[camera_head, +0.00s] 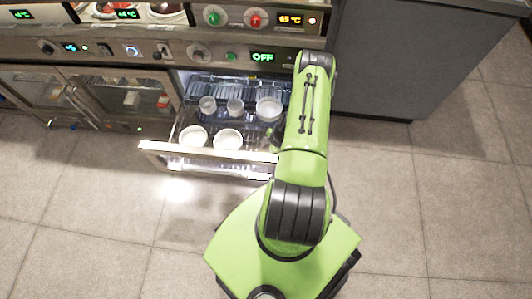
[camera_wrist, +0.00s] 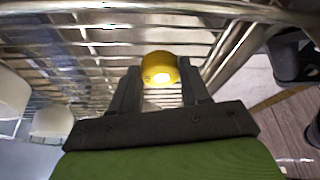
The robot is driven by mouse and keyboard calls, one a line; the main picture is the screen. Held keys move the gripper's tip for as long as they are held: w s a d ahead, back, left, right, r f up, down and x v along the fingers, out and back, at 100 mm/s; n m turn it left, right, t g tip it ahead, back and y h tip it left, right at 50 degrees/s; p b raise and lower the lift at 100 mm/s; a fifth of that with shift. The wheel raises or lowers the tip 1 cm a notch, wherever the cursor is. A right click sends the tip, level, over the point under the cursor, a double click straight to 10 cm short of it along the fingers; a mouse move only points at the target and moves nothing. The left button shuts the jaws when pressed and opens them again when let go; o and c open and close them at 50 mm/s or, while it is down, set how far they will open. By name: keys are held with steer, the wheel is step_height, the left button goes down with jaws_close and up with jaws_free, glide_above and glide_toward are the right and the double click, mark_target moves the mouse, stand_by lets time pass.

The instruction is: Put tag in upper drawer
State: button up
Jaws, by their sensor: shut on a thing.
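A yellow round tag (camera_wrist: 160,69) is between the two dark fingers of my gripper (camera_wrist: 160,84) in the wrist view, and the gripper is shut on it. A glassy open drawer (camera_head: 152,146) is pulled out below the counter in the head view. Its wire bars (camera_wrist: 75,55) lie just beyond the tag in the wrist view; I cannot tell whether the tag touches them. In the head view my arm reaches to the drawer's right end and hides the gripper and tag. I cannot tell from this view whether another drawer lies below.
Several white bowls and cups (camera_head: 228,139) stand in the drawer; two pale ones (camera_wrist: 52,121) show left of my gripper. A metal rail (camera_wrist: 232,62) runs close on the right. A grey cabinet (camera_head: 395,65) stands right of the arm. The tiled floor (camera_head: 90,220) in front is clear.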

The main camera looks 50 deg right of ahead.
steer(key=o, duration=1.2)
steer(key=p+v, duration=0.4)
steer(key=v, duration=0.8)
steer(key=w+a+r+m+h, duration=0.1)
steer(key=w+a+r, duration=0.2)
steer(key=r, duration=0.6)
steer(key=w+a+r+m+h, duration=0.1)
steer(key=w+a+r, duration=0.2)
steer(key=r, duration=0.6)
steer(key=w+a+r+m+h, duration=0.1)
steer(key=w+a+r+m, duration=0.15)
steer(key=r, duration=0.65)
steer(key=s+a+r+m+t, duration=0.15)
steer(key=s+a+r, duration=0.35)
steer(key=a+r, duration=0.6)
steer(key=s+a+r+m, duration=0.1)
steer(key=s, duration=0.2)
steer(key=s+a+r+m+t, duration=0.1)
steer(key=s+r+m, duration=0.1)
steer(key=s, duration=0.2)
steer(key=s+a+r+m, duration=0.1)
steer(key=s+a+r, duration=0.1)
steer(key=s, duration=0.1)
steer(key=shift+s+a+m+h, duration=0.1)
steer(key=shift+s+m+h, duration=0.2)
steer(key=shift+s, duration=0.05)
steer(key=shift+r, duration=0.1)
